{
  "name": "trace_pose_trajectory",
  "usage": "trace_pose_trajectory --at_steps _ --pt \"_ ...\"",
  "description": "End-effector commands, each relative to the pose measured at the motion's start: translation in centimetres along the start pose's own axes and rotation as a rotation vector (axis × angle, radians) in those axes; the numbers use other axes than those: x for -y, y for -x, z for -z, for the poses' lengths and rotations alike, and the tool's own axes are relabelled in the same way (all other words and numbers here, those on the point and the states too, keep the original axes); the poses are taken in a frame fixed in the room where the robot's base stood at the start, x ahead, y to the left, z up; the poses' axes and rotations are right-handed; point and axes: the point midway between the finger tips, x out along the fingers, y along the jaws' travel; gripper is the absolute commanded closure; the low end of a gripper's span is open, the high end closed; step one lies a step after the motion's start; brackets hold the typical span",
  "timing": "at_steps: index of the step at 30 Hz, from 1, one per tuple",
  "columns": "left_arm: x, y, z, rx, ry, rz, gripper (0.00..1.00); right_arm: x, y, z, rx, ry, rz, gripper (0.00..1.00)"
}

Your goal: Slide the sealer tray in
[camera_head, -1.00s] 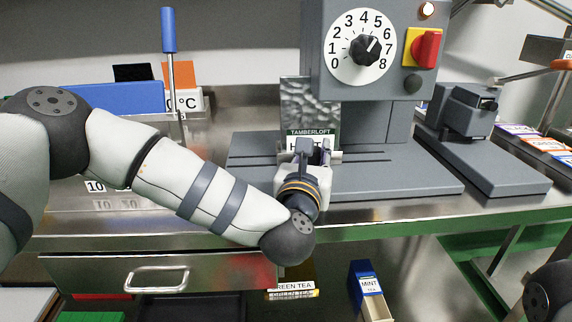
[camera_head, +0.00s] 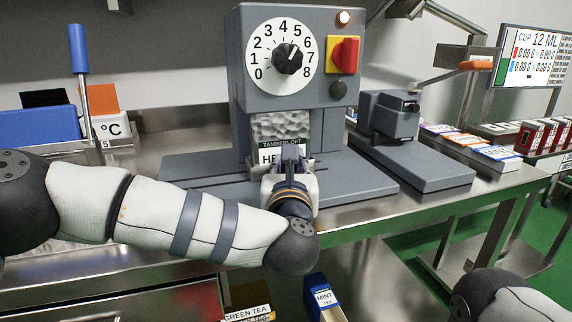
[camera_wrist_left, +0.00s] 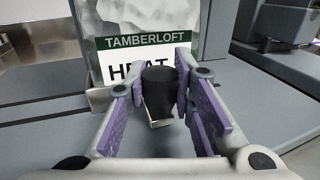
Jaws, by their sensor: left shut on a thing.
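The sealer (camera_head: 300,52) is a grey press with a numbered dial and a red knob. A silver pouch (camera_head: 281,128) labelled TAMBERLOFT stands upright below the press head, its upper part hidden by the head. It also shows in the left wrist view (camera_wrist_left: 145,45). The pouch rests in the sealer tray, whose pale metal lip (camera_wrist_left: 99,100) shows below the label. My left gripper (camera_head: 290,157) is shut on the tray's black knob (camera_wrist_left: 158,93), in front of the pouch. My right arm is at the lower right, its gripper out of view.
A second grey device (camera_head: 390,118) stands right of the sealer. Several labelled packs (camera_head: 468,141) lie farther right. A blue-handled lever (camera_head: 79,60) and blue box (camera_head: 38,123) are at the left. A mint tea box (camera_head: 323,297) sits below the bench edge.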

Motion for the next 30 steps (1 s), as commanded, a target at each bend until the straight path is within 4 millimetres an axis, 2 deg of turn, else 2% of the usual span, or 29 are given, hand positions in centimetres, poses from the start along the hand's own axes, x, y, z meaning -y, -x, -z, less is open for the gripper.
trace_pose_trajectory --at_steps 5,6,14,17,20,27,30 --pt "0.2 -0.1 -0.3 0.005 0.002 0.006 1.00 0.0 0.0 0.0 0.000 0.000 0.000 0.60" --pt "0.2 -0.1 -0.3 0.005 0.002 0.006 0.68 0.0 0.0 0.0 0.000 0.000 0.000 0.60" --pt "0.1 0.0 -0.2 0.003 0.001 0.005 0.68 0.0 0.0 0.0 0.000 0.000 0.000 0.60" --pt "0.2 0.7 -0.1 0.001 0.001 0.007 0.68 0.0 0.0 0.0 0.000 0.000 0.000 0.60" --pt "0.2 2.8 -0.1 0.000 0.001 0.009 0.68 0.0 0.0 0.0 0.000 0.000 0.000 0.60" --pt "0.3 9.2 -0.1 0.000 0.001 0.011 0.68 0.0 0.0 0.0 0.000 0.000 0.000 0.60" --pt "0.3 10.8 -0.1 0.001 0.000 0.010 0.68 0.0 0.0 0.0 0.000 0.000 0.000 0.60"
